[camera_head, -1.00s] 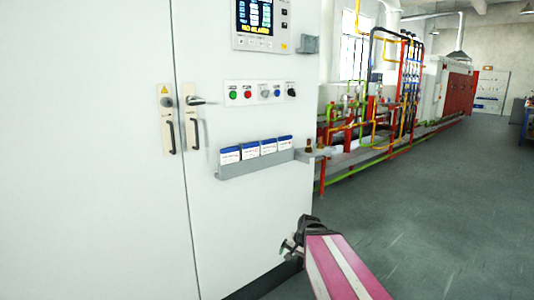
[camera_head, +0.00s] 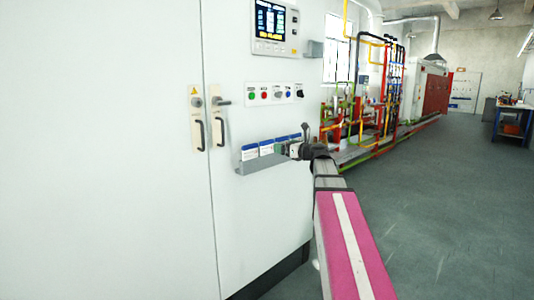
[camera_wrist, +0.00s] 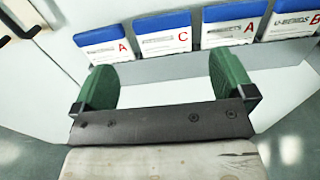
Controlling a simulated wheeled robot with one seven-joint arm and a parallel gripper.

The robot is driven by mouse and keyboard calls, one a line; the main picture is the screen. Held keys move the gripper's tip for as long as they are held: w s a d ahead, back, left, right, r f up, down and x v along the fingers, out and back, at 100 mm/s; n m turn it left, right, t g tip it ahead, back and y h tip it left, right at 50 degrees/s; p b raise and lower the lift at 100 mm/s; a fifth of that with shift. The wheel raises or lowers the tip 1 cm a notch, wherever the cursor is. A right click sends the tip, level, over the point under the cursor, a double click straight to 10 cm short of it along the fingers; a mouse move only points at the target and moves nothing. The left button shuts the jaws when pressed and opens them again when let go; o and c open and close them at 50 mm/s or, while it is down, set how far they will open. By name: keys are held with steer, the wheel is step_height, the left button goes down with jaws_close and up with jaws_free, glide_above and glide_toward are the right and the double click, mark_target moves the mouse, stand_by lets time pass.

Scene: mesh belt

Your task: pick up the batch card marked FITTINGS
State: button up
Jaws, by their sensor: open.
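Several white batch cards with blue tops stand in a row in a grey rack (camera_head: 246,167) on the cabinet front. In the wrist view the left card (camera_wrist: 104,50) and the second card (camera_wrist: 165,42) carry a red A and a red C; their words are too small to read. The third card (camera_wrist: 232,32) has a red A and a blurred word. The right card (camera_wrist: 292,24) reads U-BENDS with a red B. I cannot tell which is FITTINGS. My gripper (camera_wrist: 163,64) is open and empty, its green fingers just below the left to third cards. In the head view it hides the rack's right part.
The pale cabinet holds door handles (camera_head: 219,131), a row of push buttons (camera_head: 275,93) and a screen (camera_head: 269,24) above the rack. Coloured pipework (camera_head: 365,110) stands beyond it at right. The grey floor (camera_head: 430,200) at right is clear.

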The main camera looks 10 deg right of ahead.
mark_target(268, 144)
steer(key=shift+f+x, duration=0.15)
steer(key=shift+x, duration=1.55)
steer(key=shift+f+x, duration=0.15)
steer(key=shift+x, duration=1.5)
steer(key=shift+f+x, duration=0.15)
steer(key=shift+x, duration=1.55)
steer(key=c, duration=0.6)
